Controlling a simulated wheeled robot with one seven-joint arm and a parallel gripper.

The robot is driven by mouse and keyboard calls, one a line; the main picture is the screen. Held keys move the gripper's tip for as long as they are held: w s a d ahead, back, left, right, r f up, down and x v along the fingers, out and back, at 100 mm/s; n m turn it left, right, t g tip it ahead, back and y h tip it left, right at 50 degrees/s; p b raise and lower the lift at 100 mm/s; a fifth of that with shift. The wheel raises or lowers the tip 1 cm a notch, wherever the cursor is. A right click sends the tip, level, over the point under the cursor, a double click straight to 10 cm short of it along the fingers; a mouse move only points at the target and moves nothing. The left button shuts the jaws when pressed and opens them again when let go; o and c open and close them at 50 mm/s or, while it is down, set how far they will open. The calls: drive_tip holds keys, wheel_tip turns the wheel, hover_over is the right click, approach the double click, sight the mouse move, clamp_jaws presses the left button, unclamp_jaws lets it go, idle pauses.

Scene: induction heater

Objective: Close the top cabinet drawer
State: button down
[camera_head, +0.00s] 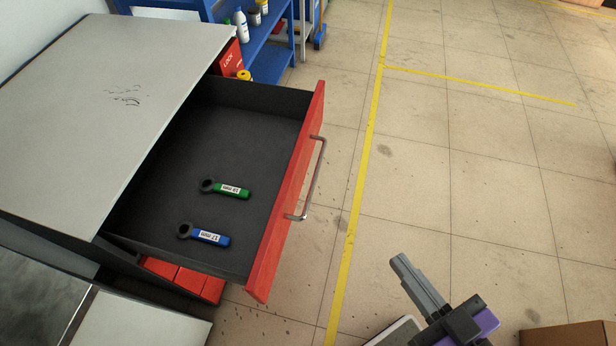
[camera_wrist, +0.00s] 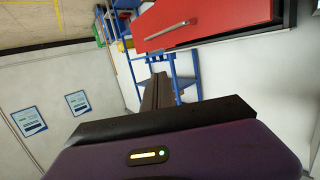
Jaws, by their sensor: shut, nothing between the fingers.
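The top cabinet drawer (camera_head: 285,200) is pulled far out of the grey-topped cabinet (camera_head: 120,80). It has a red front and a silver bar handle (camera_head: 314,180). A green wrench (camera_head: 232,190) and a blue wrench (camera_head: 210,237) lie inside it on the dark bottom. My gripper (camera_head: 402,262) is shut and empty, to the right of and below the drawer front, apart from the handle. In the wrist view my gripper (camera_wrist: 158,80) points toward a blue shelf, and the red drawer front (camera_wrist: 205,18) with its handle (camera_wrist: 172,37) shows at the upper right.
A blue shelf (camera_head: 265,55) with bottles stands behind the cabinet. Red lower drawer fronts (camera_head: 185,278) show under the open drawer. A cardboard box (camera_head: 568,333) is at the lower right. The tiled floor (camera_head: 450,170) right of the drawer is clear, with yellow lines.

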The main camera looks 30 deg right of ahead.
drive_tip(key=w+d+f+m+g+b, duration=0.1)
drive_tip(key=w+d+f+m, duration=0.3)
drive_tip(key=w+d, duration=0.3)
drive_tip(key=w+d+f+m+h+b, duration=0.1)
drive_tip(key=w+d+f+m+b, duration=0.2)
drive_tip(key=w+d, duration=0.4)
drive_tip(key=w+d+f+m+g, duration=0.1)
drive_tip(key=w+d+f+m, duration=0.3)
drive_tip(key=w+d+f, duration=0.3)
drive_tip(key=n+g+y, duration=0.3)
drive_tip(key=y, duration=1)
approach(300, 179)
drive_tip(key=x, duration=0.6)
drive_tip(key=shift+a+r, duration=0.25)
drive_tip(key=shift+w, duration=0.1)
